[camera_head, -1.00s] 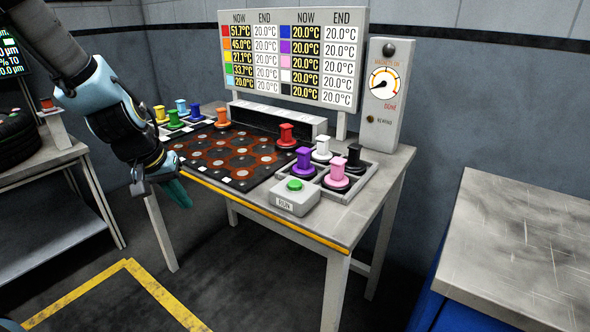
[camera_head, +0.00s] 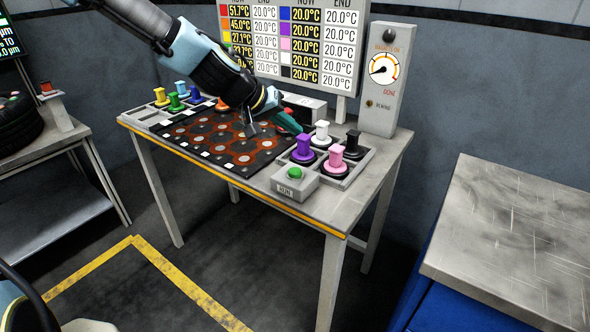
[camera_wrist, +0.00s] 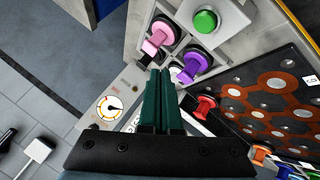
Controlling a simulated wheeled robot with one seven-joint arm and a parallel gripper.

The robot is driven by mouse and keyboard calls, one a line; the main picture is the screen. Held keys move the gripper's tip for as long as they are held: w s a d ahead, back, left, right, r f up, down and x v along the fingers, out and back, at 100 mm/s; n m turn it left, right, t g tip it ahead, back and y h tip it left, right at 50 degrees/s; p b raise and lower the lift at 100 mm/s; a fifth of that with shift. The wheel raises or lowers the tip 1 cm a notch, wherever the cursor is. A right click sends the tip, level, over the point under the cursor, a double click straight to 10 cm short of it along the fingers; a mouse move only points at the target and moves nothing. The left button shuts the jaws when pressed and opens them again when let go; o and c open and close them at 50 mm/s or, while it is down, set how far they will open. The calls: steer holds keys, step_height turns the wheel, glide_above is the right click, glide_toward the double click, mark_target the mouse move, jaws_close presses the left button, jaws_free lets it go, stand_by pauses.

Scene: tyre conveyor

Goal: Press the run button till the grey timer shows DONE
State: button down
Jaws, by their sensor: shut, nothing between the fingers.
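The green run button (camera_head: 295,173) sits on a grey box marked RUN at the table's front right corner. It also shows at the top of the wrist view (camera_wrist: 205,20). The grey timer (camera_head: 381,75) stands at the table's back right. Its dial needle points left, away from the red DONE mark at lower right. My gripper (camera_head: 300,131) is shut and empty above the table, left of and behind the button, and apart from it. In the wrist view its green fingers (camera_wrist: 163,75) are together. My arm hides part of the board.
A black board with a red hexagon pattern (camera_head: 230,158) covers the table's middle. White, purple, pink and black knobs stand in a tray (camera_head: 350,178) behind the button. A red knob (camera_wrist: 205,104) is near my fingers. A temperature display (camera_head: 347,85) rises behind.

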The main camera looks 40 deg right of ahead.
mark_target(292, 172)
steer(key=shift+f+b, duration=3.4)
steer(key=shift+f, duration=1.05)
steer(key=shift+f+b, duration=0.35)
steer(key=shift+f+b, duration=0.45)
steer(key=shift+f, duration=0.15)
steer(key=shift+r, duration=0.1)
steer(key=shift+r+p, duration=0.75)
steer(key=shift+r, duration=0.15)
steer(key=shift+r+p, duration=1.95)
steer(key=shift+r, duration=0.65)
steer(key=shift+f, duration=0.1)
